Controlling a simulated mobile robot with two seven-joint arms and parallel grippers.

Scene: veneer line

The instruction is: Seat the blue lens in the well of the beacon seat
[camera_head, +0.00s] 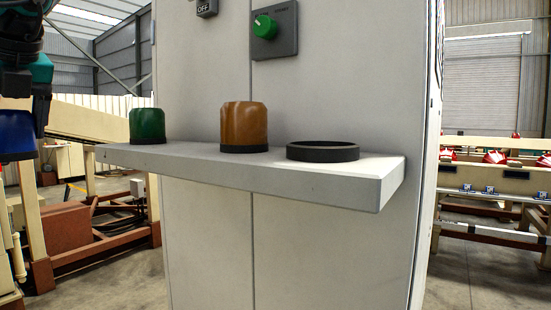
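The blue lens (16,132) is at the left edge of the head view, partly cut off by the frame. It hangs in the air left of the shelf, directly beneath my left gripper (22,100), which appears shut on it from above. The fingertips are dark and partly out of frame. The beacon seat is a low, dark round ring (323,155) on the right part of the shelf, with nothing standing in it. The floor of its well is barely visible at this low angle. My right gripper is not in view.
The pale shelf (280,180) juts from a grey cabinet (205,70). A green lens (147,125) stands at its left end, and an amber lens (244,125) on a dark base stands just left of the seat. A green knob (264,27) and an OFF switch (206,7) are above.

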